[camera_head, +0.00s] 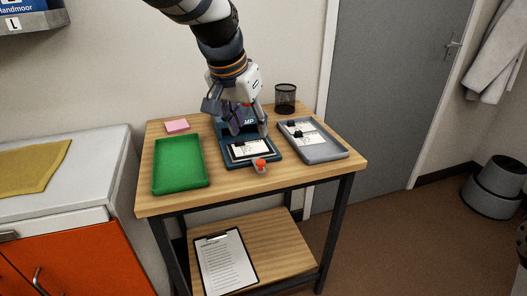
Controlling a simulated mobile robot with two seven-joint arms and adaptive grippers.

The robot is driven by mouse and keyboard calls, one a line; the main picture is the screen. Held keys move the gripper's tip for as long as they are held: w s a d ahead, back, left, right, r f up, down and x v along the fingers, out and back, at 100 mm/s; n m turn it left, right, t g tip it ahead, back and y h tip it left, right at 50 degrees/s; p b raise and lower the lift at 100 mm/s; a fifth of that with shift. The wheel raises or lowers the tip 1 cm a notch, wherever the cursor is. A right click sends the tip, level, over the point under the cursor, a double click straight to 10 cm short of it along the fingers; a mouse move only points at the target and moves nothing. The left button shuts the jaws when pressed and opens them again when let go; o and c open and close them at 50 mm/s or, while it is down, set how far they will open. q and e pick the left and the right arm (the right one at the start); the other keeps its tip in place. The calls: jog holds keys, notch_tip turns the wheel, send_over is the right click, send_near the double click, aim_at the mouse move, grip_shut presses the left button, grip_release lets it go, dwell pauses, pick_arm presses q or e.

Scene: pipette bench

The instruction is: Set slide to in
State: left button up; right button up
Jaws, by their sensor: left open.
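A dark blue device (230,163) marked "MP" stands in the middle of the wooden table. A white card with dark print (250,148) lies in its flat front part. A red-orange knob (260,162) on a small pale piece sticks out at the device's front edge; this may be the slide, but I cannot tell for sure. My left gripper (237,122) comes down from above over the back of the device, open, with its fingers spread. A purple part shows between the fingers; I cannot tell whether it touches them. The gripper hides much of the device's back. My right gripper is out of view.
A green tray (180,186) is at the left, empty. A grey tray (322,157) with white cards and black clips is at the right. A pink pad (177,125) and a black mesh cup (286,97) stand behind. A clipboard (226,262) lies on the lower shelf.

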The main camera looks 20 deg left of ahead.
aim_at(260, 161)
pick_arm(q)
jog(key=x, duration=0.4)
jog(key=b+x, duration=0.1)
jog(key=x, duration=0.7)
jog(key=shift+s+b, duration=0.3)
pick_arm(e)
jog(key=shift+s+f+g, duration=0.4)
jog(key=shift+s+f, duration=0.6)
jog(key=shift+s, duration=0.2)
pick_arm(q)
jog(key=shift+c, duration=0.5)
grip_shut()
